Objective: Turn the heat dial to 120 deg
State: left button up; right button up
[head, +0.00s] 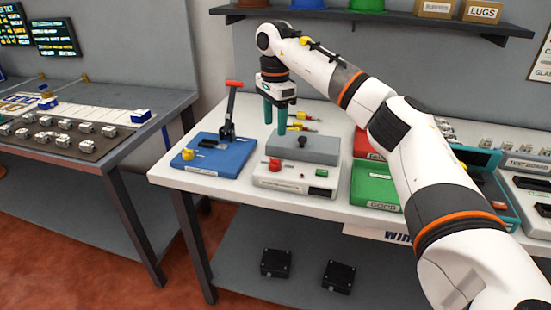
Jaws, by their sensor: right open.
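My right gripper (275,116) points down with its two teal fingers apart and nothing between them. A white box (292,180) at the table's front carries a red knob (275,164), a small green display and a dark switch. A yellow knob (188,154) sits on the blue press base (225,160). I cannot tell which knob is the heat dial, and no angle marks are readable. The gripper is apart from both knobs. My left gripper is out of view.
The grey block (318,150) with a black knob stands behind the white box. The press's upright red-tipped lever (231,105) is left of the gripper. Yellow-handled tools lie behind. Green (373,198) and red trays stand right, under my arm. A shelf (380,18) is above.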

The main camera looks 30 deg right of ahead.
aim_at(275, 160)
notch_tip(275, 160, down, 12)
jog(key=shift+r+p, duration=0.1)
jog(key=shift+p, duration=0.3)
jog(key=c, duration=1)
jog(key=shift+o, duration=0.2)
